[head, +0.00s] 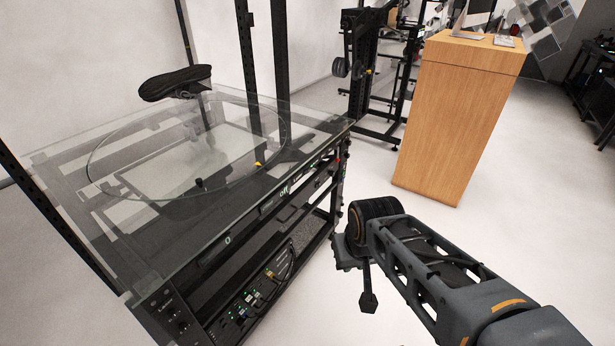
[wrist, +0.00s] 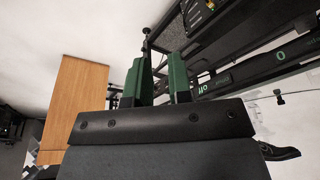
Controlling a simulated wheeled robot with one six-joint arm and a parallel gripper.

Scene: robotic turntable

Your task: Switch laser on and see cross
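The turntable (head: 118,262) is a black-framed table with a glass top and a round glass disc (head: 100,190). A dark shoe (head: 175,82) is held above the disc; part of it shows in the wrist view (wrist: 282,153). The front rail carries a lit "off" readout (head: 284,190) and a "0" readout (head: 227,240). In the wrist view the "off" readout (wrist: 202,90) appears upside down, just right of the fingers. Small red and dark controls (head: 336,162) sit at the rail's right end; I cannot tell which switches the laser. My gripper (wrist: 160,57) is open and empty, beside the front rail.
Below the rail, a lower panel (head: 245,310) has several green lights and cables. A wooden cabinet (head: 455,120) stands at the back right, with a black frame rack (head: 362,75) to its left. The white floor (head: 365,180) between turntable and cabinet is clear.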

